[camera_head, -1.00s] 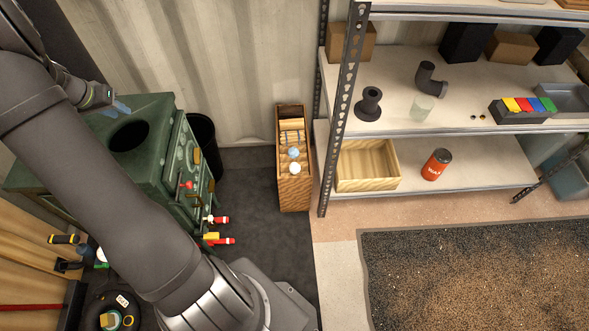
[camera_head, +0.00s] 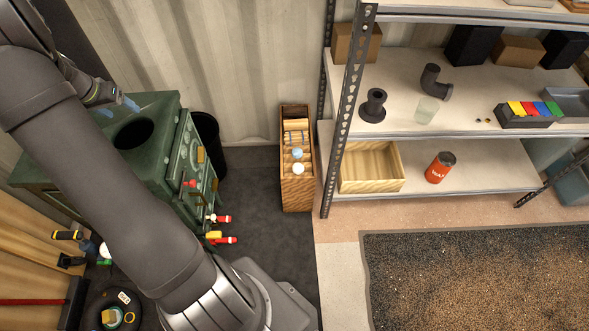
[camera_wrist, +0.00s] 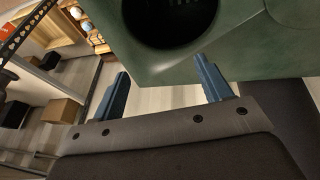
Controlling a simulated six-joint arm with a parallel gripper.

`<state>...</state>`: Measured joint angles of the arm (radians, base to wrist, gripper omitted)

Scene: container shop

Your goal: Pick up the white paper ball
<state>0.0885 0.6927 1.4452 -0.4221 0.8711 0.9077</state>
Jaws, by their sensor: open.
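A small white ball (camera_head: 298,168), which may be the paper ball, is at the front of a narrow wooden crate (camera_head: 297,195) on the floor by the wall. A pale blue ball (camera_head: 297,153) is just behind it. The wrist view shows a white round thing (camera_wrist: 75,12) and a bluish one at its top left. Another small white round thing (camera_head: 105,250) lies at the lower left, too small to identify. My gripper (camera_head: 128,103) is over the green stove, well left of the crate. In the wrist view my gripper (camera_wrist: 161,66) is open, with nothing between its blue fingers.
The green stove (camera_head: 165,110) with a round dark opening lies close to my fingers. A black bin (camera_head: 207,135) stands between stove and crate. A metal shelf unit (camera_head: 350,105) stands right of the crate. Dark floor in front of the crate is clear.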

